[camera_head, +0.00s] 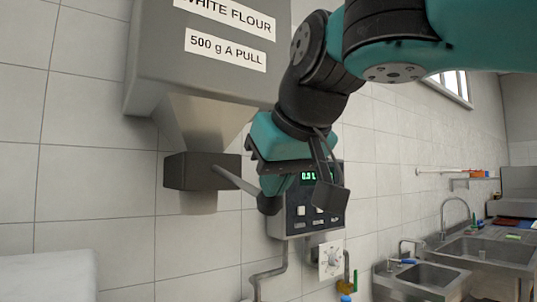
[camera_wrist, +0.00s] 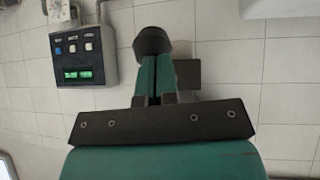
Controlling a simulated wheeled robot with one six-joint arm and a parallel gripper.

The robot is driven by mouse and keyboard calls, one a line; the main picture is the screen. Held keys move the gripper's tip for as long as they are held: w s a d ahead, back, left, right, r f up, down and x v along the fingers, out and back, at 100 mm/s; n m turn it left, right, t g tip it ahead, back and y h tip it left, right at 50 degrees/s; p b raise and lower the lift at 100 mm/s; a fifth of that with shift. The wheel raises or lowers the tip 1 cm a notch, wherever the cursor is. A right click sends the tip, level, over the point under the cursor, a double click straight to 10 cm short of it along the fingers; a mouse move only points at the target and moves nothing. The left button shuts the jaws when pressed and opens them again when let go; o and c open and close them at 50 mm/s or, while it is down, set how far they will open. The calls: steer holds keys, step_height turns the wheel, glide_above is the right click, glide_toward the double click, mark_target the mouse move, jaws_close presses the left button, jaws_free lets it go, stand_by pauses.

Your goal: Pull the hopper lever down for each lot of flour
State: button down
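The flour hopper (camera_head: 215,60) is a grey box on the wall, labelled white flour and 500 g a pull, narrowing to a dark outlet block (camera_head: 190,172). Its lever (camera_head: 233,182) is a thin rod slanting down to the right from that block to a dark knob (camera_head: 268,205). My gripper (camera_head: 271,187) points down at the knob, with its teal fingers just above or against it. In the wrist view, the fingers (camera_wrist: 153,78) lie close together with a thin line between them, and the knob (camera_wrist: 152,42) shows at their tips. I cannot tell if they touch.
A wall control box (camera_head: 305,212) with a green display and buttons is behind my gripper; it also shows in the wrist view (camera_wrist: 83,60). A dial plate (camera_head: 332,259) and pipes are below it. Sinks (camera_head: 425,278) with taps stand at the right. A pale surface (camera_head: 45,276) is at lower left.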

mark_target(268, 206)
step_height(268, 206, down, 7)
steer(key=w+a+t+y+b, duration=0.1)
steer(key=b, duration=0.5)
steer(key=shift+b, duration=0.4)
steer(key=shift+f, duration=0.2)
steer(key=s+r+p, duration=0.1)
steer(key=r, duration=0.1)
steer(key=s+r+p, duration=0.1)
steer(key=r, duration=0.1)
steer(key=shift+s+d+p, duration=0.1)
steer(key=shift+s+p, duration=0.2)
steer(key=shift+s, duration=0.1)
steer(key=f+v, duration=0.1)
steer(key=v, duration=0.9)
steer(key=shift+s+d+t+p, duration=0.3)
steer(key=shift+s+d+p, duration=0.05)
steer(key=shift+s, duration=0.1)
steer(key=shift+f, duration=0.1)
